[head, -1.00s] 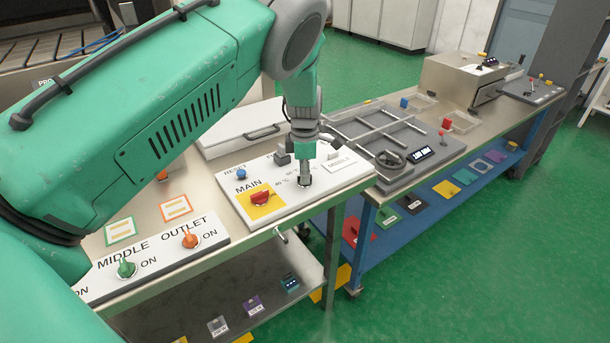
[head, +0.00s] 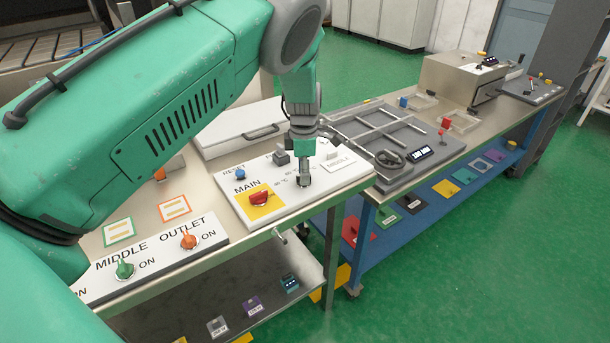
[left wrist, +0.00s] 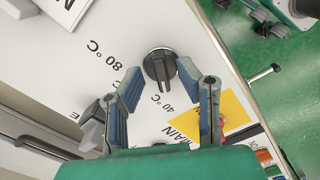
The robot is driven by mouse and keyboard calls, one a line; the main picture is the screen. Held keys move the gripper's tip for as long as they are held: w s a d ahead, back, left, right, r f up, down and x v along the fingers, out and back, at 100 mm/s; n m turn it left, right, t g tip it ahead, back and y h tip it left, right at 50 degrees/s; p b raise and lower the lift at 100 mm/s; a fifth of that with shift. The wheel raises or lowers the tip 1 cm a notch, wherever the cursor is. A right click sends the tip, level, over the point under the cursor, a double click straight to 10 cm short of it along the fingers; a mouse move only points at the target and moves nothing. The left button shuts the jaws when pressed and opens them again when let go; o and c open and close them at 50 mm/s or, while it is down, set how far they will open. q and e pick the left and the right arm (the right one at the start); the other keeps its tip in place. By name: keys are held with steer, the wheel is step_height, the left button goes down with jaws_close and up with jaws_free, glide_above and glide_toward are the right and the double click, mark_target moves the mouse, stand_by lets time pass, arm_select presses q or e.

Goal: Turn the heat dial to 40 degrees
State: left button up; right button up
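The heat dial (left wrist: 160,65) is a round dark-grey knob with a raised grip bar on the white panel (head: 336,178). In the left wrist view its bar runs toward the printed 40 °C mark; an 80 °C mark is to the left. My left gripper (left wrist: 161,72) is open, with its two blue-padded fingers on either side of the dial and visible gaps between. In the head view the left gripper (head: 304,182) points down at the panel and largely hides the dial. My right gripper is not in view.
A red MAIN switch on a yellow square (head: 267,209) sits beside the dial. A blue RESET button (head: 240,173) and a grey block-shaped control (head: 281,157) stand behind. Green (head: 124,270) and orange (head: 188,240) knobs are on the nearer panel.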

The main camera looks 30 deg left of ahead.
arm_select(q)
step_height(320, 180, up, 11)
steer(key=shift+w, duration=0.15)
stand_by(0.5)
